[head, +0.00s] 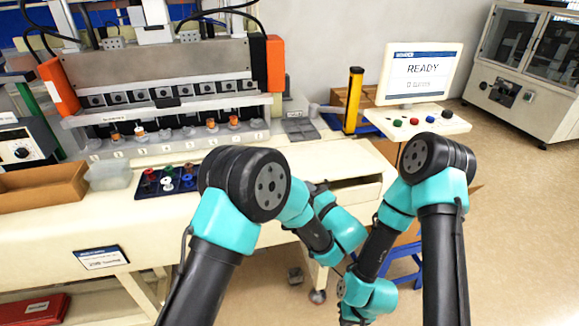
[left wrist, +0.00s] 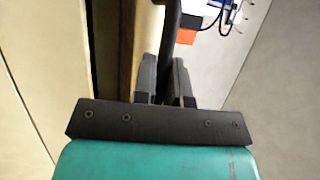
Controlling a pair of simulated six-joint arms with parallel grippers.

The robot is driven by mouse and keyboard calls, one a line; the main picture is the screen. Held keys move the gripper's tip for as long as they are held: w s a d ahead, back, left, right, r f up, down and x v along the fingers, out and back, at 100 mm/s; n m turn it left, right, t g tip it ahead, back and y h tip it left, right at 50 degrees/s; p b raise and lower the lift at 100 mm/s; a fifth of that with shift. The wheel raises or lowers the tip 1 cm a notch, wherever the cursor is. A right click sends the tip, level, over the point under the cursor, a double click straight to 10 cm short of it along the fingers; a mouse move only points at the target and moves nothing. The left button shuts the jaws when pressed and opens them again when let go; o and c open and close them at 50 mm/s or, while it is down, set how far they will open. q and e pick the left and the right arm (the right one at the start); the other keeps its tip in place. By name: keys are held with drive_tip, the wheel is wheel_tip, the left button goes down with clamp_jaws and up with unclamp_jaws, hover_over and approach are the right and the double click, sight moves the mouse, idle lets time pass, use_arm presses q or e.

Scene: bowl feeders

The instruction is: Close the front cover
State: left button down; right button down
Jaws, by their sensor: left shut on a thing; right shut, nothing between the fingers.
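My left gripper (left wrist: 166,82) is shut on a dark bar (left wrist: 172,35) beside a tan edge in the left wrist view. In the head view it is mostly hidden behind my left arm, near the dark opening (head: 358,183) under the bench top. Which part is the front cover, and whether the dark bar belongs to it, I cannot tell for sure. A grey panel (head: 150,68) between orange side pieces spans the feeder machine, above the numbered bowl row. My right gripper (head: 350,318) is shut and empty, low at the bottom edge, away from the bench.
The cream bench (head: 120,235) carries a dark tray (head: 168,182) of coloured pieces, a clear bin (head: 108,175) and a brown box (head: 40,187). A READY monitor (head: 420,72) stands above a button panel (head: 415,122). A yellow post (head: 353,100) stands nearby. The floor at right is open.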

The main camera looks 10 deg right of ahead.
use_arm(q)
drive_tip(key=shift+s+f, duration=0.15)
drive_tip(key=shift+f, duration=2.65)
drive_tip(key=shift+f, duration=0.1)
drive_tip(key=c, duration=1.2)
unclamp_jaws()
drive_tip(key=shift+r, duration=0.25)
